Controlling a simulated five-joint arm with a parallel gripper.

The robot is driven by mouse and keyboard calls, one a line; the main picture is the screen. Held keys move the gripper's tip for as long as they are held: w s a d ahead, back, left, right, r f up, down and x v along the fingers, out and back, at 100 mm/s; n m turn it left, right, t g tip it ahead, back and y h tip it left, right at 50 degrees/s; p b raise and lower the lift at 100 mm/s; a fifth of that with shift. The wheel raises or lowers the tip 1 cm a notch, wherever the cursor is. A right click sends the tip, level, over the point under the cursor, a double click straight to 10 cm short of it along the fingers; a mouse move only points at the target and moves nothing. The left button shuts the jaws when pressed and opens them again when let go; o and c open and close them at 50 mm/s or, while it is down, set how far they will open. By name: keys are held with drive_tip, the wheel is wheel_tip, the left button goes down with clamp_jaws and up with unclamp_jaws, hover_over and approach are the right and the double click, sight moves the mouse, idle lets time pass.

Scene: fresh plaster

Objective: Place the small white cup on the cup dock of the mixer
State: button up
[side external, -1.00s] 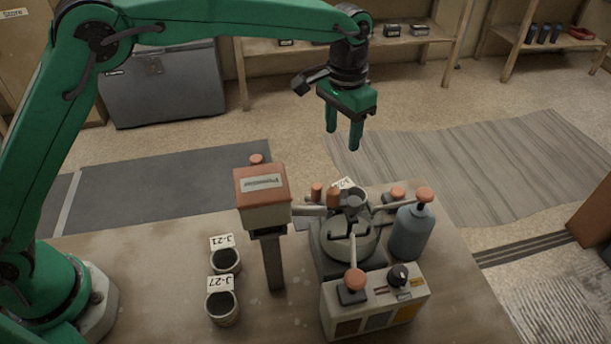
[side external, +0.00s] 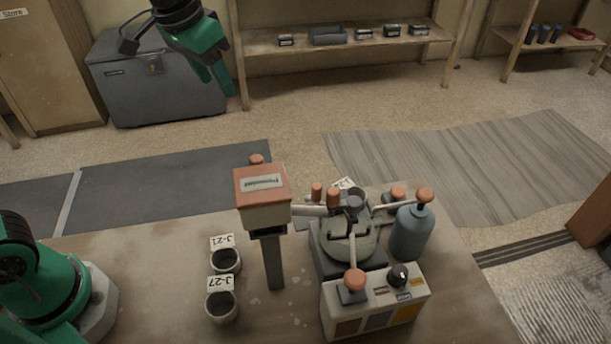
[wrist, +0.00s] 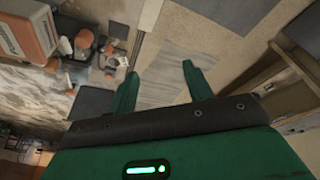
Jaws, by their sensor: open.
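Two small off-white cups stand on the bench left of the machine, both dark inside: a rear cup (side external: 226,262) tagged J-21 and a front cup (side external: 222,308) tagged J-27. Another white tag shows behind the machine, its cup mostly hidden. The mixer (side external: 350,245) has a round grey plate with orange-knobbed levers; I cannot tell which part is the cup dock. My gripper (side external: 216,82) is high at the upper left of the side view, far from the cups, open and empty. In the wrist view its two fingers (wrist: 160,70) are apart with only floor between them.
An orange-topped post (side external: 262,200) stands between cups and mixer. A blue bottle (side external: 410,235) stands right of the mixer, and a control box (side external: 375,305) in front. A grey chest (side external: 155,85) and shelf (side external: 340,45) stand behind. The bench front left of the cups is clear.

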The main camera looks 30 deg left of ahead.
drive_tip(key=s+a+f+n+t, duration=0.1)
drive_tip(key=s+a, duration=0.3)
drive_tip(key=s, duration=0.4)
drive_tip(key=s+a+f+n+t, duration=0.1)
drive_tip(key=s+a+f, duration=0.2)
drive_tip(key=s, duration=0.4)
drive_tip(key=shift+s+a+y, duration=0.35)
drive_tip(key=shift+a+y, duration=0.05)
drive_tip(key=shift+a, duration=0.3)
